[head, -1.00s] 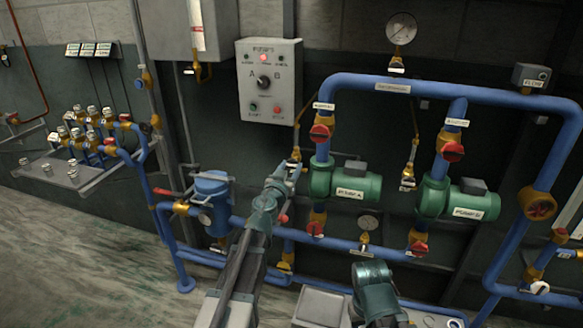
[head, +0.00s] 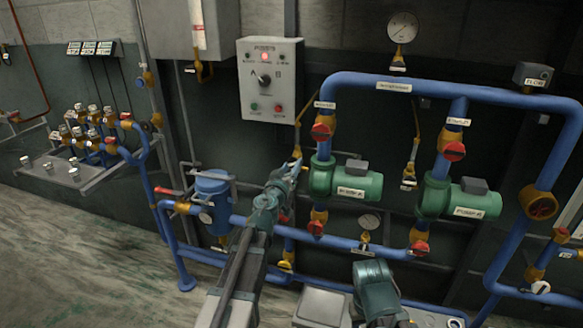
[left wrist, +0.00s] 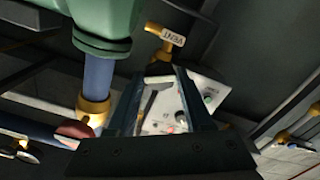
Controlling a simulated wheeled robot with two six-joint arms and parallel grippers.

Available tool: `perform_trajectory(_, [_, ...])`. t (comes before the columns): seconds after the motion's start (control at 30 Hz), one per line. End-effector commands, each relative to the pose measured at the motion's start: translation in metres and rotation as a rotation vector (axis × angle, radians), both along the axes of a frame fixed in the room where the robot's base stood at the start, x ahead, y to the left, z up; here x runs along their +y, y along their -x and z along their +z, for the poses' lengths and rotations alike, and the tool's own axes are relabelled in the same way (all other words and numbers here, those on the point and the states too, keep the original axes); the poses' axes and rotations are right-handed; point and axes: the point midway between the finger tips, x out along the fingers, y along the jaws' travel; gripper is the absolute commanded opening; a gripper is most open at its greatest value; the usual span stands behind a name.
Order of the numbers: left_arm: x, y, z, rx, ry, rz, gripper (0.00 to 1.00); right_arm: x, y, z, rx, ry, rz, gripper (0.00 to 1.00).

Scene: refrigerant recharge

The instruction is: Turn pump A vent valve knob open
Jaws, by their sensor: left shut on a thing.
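The pump A vent valve (head: 297,153) is a small brass fitting on a thin line left of the green pump A (head: 350,185). In the left wrist view a brass fitting with a white VENT tag (left wrist: 173,37) lies just beyond the fingertips. My left gripper (head: 291,171) reaches up to this valve from below. In the left wrist view its two fingers (left wrist: 165,75) are shut on the vent valve knob, which they mostly hide. How far the knob is turned cannot be seen. My right arm shows at the bottom, but its jaws are not visible.
Pump B (head: 470,199) stands to the right, under blue pipes with red-handled valves. A grey control panel (head: 268,80) hangs above my left gripper. A blue vessel (head: 212,195) stands to its left. A brass pipe fitting (left wrist: 93,108) is close beside the left fingers.

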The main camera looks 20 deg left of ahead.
Motion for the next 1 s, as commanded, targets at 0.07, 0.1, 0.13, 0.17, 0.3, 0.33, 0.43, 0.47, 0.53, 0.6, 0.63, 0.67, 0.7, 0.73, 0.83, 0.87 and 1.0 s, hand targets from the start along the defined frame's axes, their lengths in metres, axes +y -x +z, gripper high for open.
perform_trajectory(0.07, [0.0002,0.001,-0.0002,0.004,0.097,0.001,0.0,0.0,0.0,-0.0001,0.0,0.0,0.0,0.5])
perform_trajectory(0.1, [0.0002,0.001,-0.0002,0.005,0.146,0.001,0.0,0.0,0.0,-0.0001,0.0,0.0,0.0,0.5])
perform_trajectory(0.13, [0.0001,0.001,-0.0001,0.006,0.18,0.001,0.0,0.0,0.0,-0.0001,0.0,0.0,0.0,0.5])
perform_trajectory(0.17, [0.0001,0.001,-0.0001,0.007,0.211,0.001,0.0,0.0,0.0,-0.0001,0.0,0.0,0.0,0.5])
perform_trajectory(0.3, [0.0001,0.0011,-0.0001,0.01,0.3,0.001,0.0,0.0,0.0,-0.0001,0.0,0.0,0.0,0.5])
perform_trajectory(0.33, [0.0001,0.0011,-0.0001,0.011,0.308,0.001,0.0,0.0,0.0,-0.0001,0.0,0.0,0.0,0.5])
perform_trajectory(0.43, [0.0001,0.0012,-0.0001,0.011,0.315,0.001,0.0,0.0,0.0,-0.0001,0.0,0.0,0.0,0.5])
perform_trajectory(0.47, [0.0001,0.0012,-0.0001,0.011,0.315,0.001,0.0,0.0,0.0,-0.0001,0.0,0.0,0.0,0.5])
perform_trajectory(0.53, [0.0001,0.0012,-0.0001,0.011,0.313,0.001,0.0,0.0,0.0,-0.0001,0.0,0.0,0.0,0.5])
perform_trajectory(0.6, [0.0,0.0012,-0.0002,0.011,0.314,0.001,0.0,0.0,0.0,-0.0001,0.0,0.0,0.0,0.5])
perform_trajectory(0.63, [0.0001,0.0012,-0.0001,0.011,0.321,0.001,0.0,0.0,0.0,-0.0001,0.0,0.0,0.0,0.5])
perform_trajectory(0.67, [0.0001,0.0013,-0.0001,0.012,0.335,0.001,0.0,0.0,0.0,-0.0001,0.0,0.0,0.0,0.5])
perform_trajectory(0.7, [0.0001,0.0013,-0.0001,0.013,0.368,0.001,0.0,0.0,0.0,-0.0001,0.0,0.0,0.0,0.5])
perform_trajectory(0.73, [0.0001,0.0013,-0.0001,0.013,0.401,0.0,0.0,0.0,0.0,-0.0001,0.0,0.0,0.0,0.5])
perform_trajectory(0.83, [0.0,0.0013,-0.0001,0.017,0.527,0.001,0.0,0.0,0.0,-0.0001,0.0,0.0,0.0,0.5])
perform_trajectory(0.87, [0.0,0.0014,-0.0001,0.019,0.562,0.001,0.0,0.0,0.0,0.0,0.0,0.0,0.0,0.5])
perform_trajectory(1.0, [-0.0001,0.0014,0.0,0.022,0.677,0.001,0.0,0.0,0.0,0.0,0.0,0.0,0.0,0.5])
